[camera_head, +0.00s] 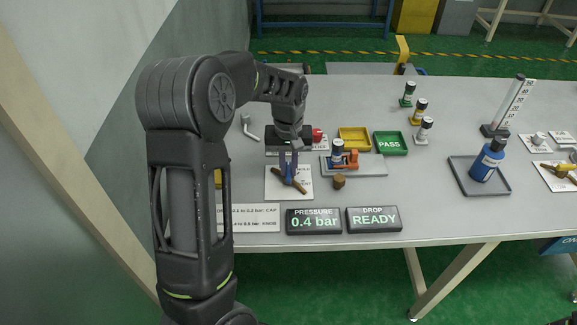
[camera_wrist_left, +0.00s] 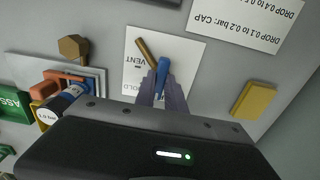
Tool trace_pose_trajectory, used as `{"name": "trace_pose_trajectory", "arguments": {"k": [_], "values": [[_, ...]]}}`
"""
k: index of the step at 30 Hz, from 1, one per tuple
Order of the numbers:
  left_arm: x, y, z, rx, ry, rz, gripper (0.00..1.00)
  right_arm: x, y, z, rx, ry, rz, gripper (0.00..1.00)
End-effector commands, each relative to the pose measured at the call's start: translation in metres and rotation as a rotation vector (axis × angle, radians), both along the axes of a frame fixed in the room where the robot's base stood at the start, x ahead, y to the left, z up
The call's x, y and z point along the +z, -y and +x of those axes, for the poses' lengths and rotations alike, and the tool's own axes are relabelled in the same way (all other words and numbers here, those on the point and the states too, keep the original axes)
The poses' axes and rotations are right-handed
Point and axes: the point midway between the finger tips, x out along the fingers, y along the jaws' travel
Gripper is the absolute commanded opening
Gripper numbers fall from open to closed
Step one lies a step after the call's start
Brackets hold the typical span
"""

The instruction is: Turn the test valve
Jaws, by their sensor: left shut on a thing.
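The test valve (camera_head: 300,187) sits on a white card (camera_head: 272,188); it has a blue lever and a brown bar that cross at an angle. In the left wrist view the card (camera_wrist_left: 190,50) reads VENT and HOLD, partly covered. My left gripper (camera_head: 288,171) points down over the valve and is shut on the blue lever (camera_wrist_left: 163,68). The brown bar (camera_wrist_left: 146,52) sticks out past the lever on one side. The fingers hide part of the valve. My right gripper is not in view.
Displays in front read PRESSURE 0.4 bar (camera_head: 314,221) and DROP READY (camera_head: 373,219). A grey fixture (camera_head: 372,168) with an orange clamp and a bottle stands right of the valve, near a brown knob (camera_head: 338,182). Behind are yellow (camera_head: 354,139) and green PASS (camera_head: 391,143) trays.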

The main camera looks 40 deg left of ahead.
Motion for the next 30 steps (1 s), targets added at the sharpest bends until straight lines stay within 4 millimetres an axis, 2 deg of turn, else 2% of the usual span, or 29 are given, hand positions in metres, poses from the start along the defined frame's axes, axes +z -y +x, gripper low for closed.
{"name": "trace_pose_trajectory", "arguments": {"k": [17, 18, 25, 30], "values": [[0.001, -0.0007, 0.0008, 0.045, 0.003, 0.001, 0.0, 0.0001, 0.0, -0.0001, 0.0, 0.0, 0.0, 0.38], [0.0009, -0.0006, 0.0008, 0.045, 0.003, 0.001, 0.18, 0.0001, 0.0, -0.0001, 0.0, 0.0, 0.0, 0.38], [0.0004, -0.0003, 0.0004, 0.043, 0.001, 0.0, 0.36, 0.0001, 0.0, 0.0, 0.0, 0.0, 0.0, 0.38], [0.0002, -0.0002, 0.0002, 0.042, 0.001, 0.001, 0.36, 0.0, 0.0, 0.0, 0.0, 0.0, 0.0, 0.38]]}}
